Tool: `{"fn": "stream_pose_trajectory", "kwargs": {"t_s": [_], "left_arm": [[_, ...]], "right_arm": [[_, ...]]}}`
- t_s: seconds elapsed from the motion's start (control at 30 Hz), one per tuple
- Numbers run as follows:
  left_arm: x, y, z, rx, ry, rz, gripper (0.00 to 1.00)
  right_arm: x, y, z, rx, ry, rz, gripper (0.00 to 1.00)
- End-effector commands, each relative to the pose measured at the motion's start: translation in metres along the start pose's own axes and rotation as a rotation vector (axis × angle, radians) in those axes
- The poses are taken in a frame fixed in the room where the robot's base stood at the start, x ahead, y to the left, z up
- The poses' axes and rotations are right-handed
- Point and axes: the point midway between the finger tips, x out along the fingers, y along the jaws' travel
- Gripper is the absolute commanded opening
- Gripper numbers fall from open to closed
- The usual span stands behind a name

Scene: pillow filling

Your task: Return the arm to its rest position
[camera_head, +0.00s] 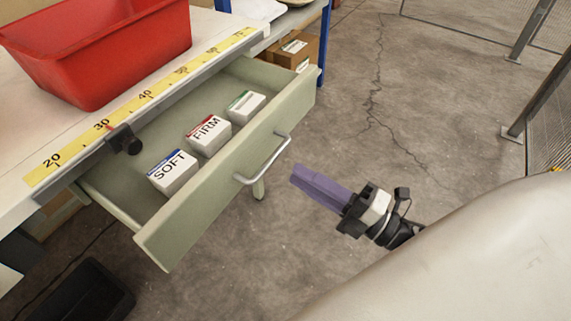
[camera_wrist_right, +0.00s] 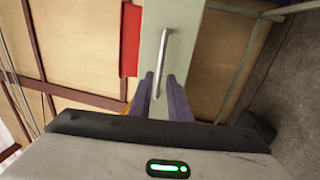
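My right gripper (camera_head: 303,178) has purple fingers and hangs in the air to the right of the pulled-out drawer, apart from its handle. In the right wrist view its two fingers (camera_wrist_right: 160,78) stand apart with nothing between them. The pale green drawer (camera_head: 222,165) is open below the worktop. Its metal handle (camera_head: 264,160) is free; it also shows beyond the fingertips in the right wrist view (camera_wrist_right: 162,60). My left gripper is not in view.
In the drawer lie a SOFT box (camera_head: 172,173), a FIRM box (camera_head: 207,135) and a green-striped box (camera_head: 245,106). A red bin (camera_head: 105,55) stands on the worktop behind a yellow ruler (camera_head: 75,150). Cardboard boxes (camera_head: 297,48) sit beyond. Floor (camera_head: 420,110) at the right is clear.

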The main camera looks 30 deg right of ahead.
Motion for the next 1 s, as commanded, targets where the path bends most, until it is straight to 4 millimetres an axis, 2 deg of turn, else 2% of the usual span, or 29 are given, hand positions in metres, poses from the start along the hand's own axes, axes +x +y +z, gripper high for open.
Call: {"fn": "stream_pose_trajectory", "kwargs": {"t_s": [0.1, 0.2, 0.8, 0.9, 1.0], "left_arm": [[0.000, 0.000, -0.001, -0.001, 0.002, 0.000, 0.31], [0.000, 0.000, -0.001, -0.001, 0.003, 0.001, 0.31], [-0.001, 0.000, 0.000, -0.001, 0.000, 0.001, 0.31], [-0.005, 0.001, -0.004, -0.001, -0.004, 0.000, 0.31], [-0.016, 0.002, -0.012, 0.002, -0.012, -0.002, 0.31]], "right_arm": [[-0.015, -0.001, 0.000, 0.001, -0.001, -0.001, 0.17], [-0.022, 0.000, 0.000, 0.000, 0.000, -0.001, 0.17], [-0.023, 0.001, 0.000, 0.005, -0.003, 0.000, 0.17], [-0.019, 0.004, 0.005, 0.068, -0.047, -0.007, 0.17], [-0.012, 0.005, 0.014, 0.248, -0.164, -0.031, 0.17]]}}
